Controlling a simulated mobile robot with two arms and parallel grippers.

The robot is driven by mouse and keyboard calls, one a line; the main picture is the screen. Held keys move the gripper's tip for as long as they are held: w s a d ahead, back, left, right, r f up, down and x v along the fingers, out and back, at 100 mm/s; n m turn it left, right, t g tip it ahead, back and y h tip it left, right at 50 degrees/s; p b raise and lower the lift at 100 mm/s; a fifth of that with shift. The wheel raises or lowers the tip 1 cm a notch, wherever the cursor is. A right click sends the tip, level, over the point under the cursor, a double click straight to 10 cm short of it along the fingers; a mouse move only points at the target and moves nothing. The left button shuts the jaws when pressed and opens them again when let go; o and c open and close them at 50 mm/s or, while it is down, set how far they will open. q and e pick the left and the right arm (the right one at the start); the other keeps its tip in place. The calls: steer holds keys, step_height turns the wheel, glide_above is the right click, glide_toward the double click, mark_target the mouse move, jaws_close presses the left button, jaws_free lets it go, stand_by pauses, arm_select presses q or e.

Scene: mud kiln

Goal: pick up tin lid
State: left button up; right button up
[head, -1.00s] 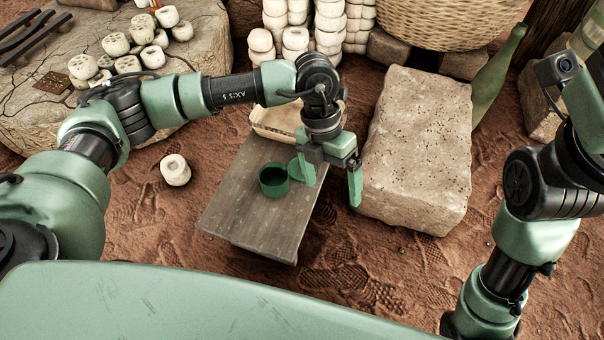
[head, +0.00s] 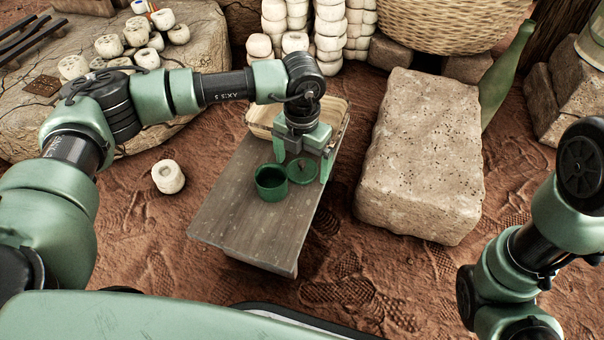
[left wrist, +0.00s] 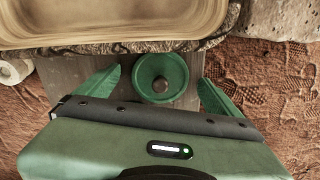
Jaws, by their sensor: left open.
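The tin lid (head: 302,171) is a round green disc with a small knob, lying on the wooden board beside the open green tin (head: 271,184). In the left wrist view the lid (left wrist: 160,70) shows its raised rim and brown knob. My left gripper (head: 304,164) is open above the lid. In the left wrist view its two fingers (left wrist: 160,82) stand on either side of the lid, with a gap on each side. I cannot tell the exact height over the lid. My right arm shows at the right, but its gripper is out of view.
A pale tray (left wrist: 110,35) sits at the board's far end, close to the left gripper. A large stone block (head: 420,160) stands right of the wooden board (head: 225,205). A white clay piece (head: 168,177) lies on the ground at left. Bare earth lies in front.

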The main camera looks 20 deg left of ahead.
arm_select(q)
steer(key=c, duration=1.4)
steer(key=shift+r, duration=0.1)
